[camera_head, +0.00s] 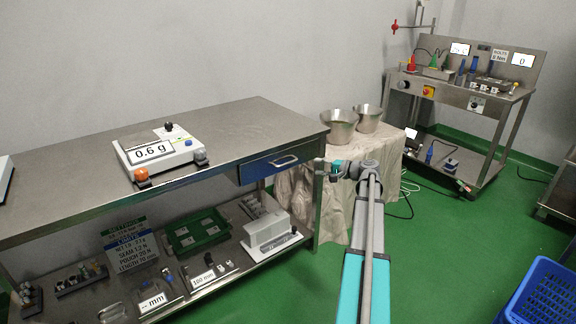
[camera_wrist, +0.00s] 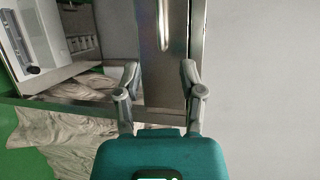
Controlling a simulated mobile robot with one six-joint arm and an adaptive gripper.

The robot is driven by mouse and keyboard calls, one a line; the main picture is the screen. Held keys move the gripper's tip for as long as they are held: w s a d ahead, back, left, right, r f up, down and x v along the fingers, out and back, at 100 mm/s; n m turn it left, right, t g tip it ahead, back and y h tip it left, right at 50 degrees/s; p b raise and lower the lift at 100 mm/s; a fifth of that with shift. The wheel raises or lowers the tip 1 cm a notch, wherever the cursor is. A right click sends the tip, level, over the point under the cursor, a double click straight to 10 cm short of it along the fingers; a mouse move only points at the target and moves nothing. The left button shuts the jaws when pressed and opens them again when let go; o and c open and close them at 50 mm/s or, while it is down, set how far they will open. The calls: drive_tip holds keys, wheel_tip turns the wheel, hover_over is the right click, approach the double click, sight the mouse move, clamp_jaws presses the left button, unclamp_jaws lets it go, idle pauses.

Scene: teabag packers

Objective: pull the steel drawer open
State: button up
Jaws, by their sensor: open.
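The steel drawer (camera_head: 262,169) sits under the right end of the steel table top, its front flush with the frame as far as I can see. Its bar handle (camera_head: 285,160) is on the drawer front. My gripper (camera_head: 325,168) is just right of the drawer, by the table's front corner. In the wrist view the drawer front (camera_wrist: 150,85) runs as a vertical steel strip and the handle (camera_wrist: 164,28) lies up ahead. My gripper (camera_wrist: 160,76) is open there, its fingers apart on either side of the strip's line, with nothing between them. The handle is beyond the fingertips.
A scale (camera_head: 160,153) stands on the table top (camera_head: 240,122). The lower shelf holds a green tray (camera_head: 195,232) and a white device (camera_head: 268,232). Two steel bowls (camera_head: 340,128) stand on a cloth-covered stand behind my arm. Green floor in front of the drawer is clear.

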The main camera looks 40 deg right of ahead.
sight(289, 163)
drive_tip(key=b+x, duration=0.2)
drive_tip(key=x, duration=1.1)
drive_tip(key=shift+w+a+f, duration=0.15)
drive_tip(key=shift+w, duration=0.2)
clamp_jaws()
